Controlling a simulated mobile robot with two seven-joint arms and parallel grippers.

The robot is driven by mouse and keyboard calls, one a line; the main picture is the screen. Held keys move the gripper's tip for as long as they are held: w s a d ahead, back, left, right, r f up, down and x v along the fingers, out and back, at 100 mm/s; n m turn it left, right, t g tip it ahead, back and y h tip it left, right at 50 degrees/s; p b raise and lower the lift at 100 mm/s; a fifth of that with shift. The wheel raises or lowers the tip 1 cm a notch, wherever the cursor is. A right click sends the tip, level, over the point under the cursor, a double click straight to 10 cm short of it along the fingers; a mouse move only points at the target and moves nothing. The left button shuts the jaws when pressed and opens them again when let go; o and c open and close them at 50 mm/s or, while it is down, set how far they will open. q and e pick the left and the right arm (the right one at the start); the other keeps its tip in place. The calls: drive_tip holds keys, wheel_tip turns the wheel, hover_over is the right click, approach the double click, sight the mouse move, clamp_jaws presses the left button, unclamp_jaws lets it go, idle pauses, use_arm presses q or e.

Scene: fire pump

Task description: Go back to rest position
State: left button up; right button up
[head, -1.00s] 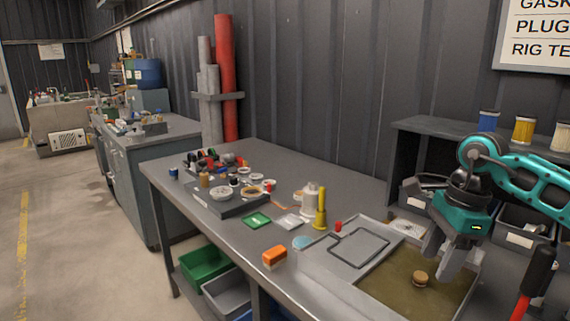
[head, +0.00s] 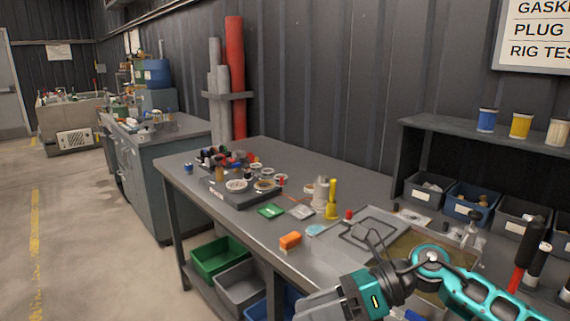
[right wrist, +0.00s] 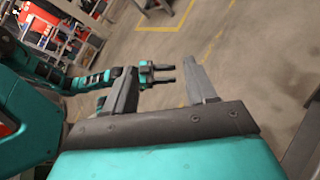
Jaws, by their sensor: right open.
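My right gripper (head: 322,306) is low at the bottom edge of the head view, in front of the workbench, its fingers partly cut off. In the right wrist view my right gripper (right wrist: 160,84) has its two fingers wide apart with nothing between them. My left gripper (right wrist: 165,74) shows beyond them in that view. Its two small fingers look apart, with nothing seen between them. My left arm is not in the head view.
The grey workbench (head: 230,153) carries a shallow tray (head: 405,248), an orange block (head: 290,241), a yellow bottle (head: 331,200) and a dark parts tray (head: 238,200). Green and grey bins (head: 218,258) sit below. Open floor (head: 90,260) lies to the left.

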drive_tip(key=s+d+f+n+t+h, duration=0.1)
drive_tip(key=d+f+n+t+h, duration=0.2)
drive_tip(key=n, duration=0.7)
drive_tip(key=s+d+f+n+t+h, duration=0.1)
drive_tip(key=d+f+n+t+h, duration=0.2)
drive_tip(key=f+n+t, duration=0.5)
drive_tip(key=s+d+f+n+t+h, duration=0.2)
drive_tip(key=f+n+t, duration=0.3)
drive_tip(key=n, duration=0.8)
drive_tip(key=shift+d+f+h, duration=0.35)
drive_tip(key=shift+d+h, duration=0.35)
drive_tip(key=shift+d, duration=0.2)
drive_tip(key=s+d+f+m+g+h, duration=0.1)
drive_tip(key=s+f, duration=0.1)
drive_tip(key=s, duration=0.1)
drive_tip(key=s+d+f+m+g, duration=0.1)
drive_tip(key=s+f+m, duration=0.1)
drive_tip(key=s+f, duration=0.1)
drive_tip(key=s+d+f+m+g+h, duration=0.1)
drive_tip(key=s+f+m, duration=0.1)
drive_tip(key=s+f, duration=0.1)
drive_tip(key=shift+d+f+g+h, duration=0.15)
drive_tip(key=shift+d+g+h, duration=0.15)
drive_tip(key=shift+d+g, duration=0.1)
drive_tip(key=shift+c, duration=0.3)
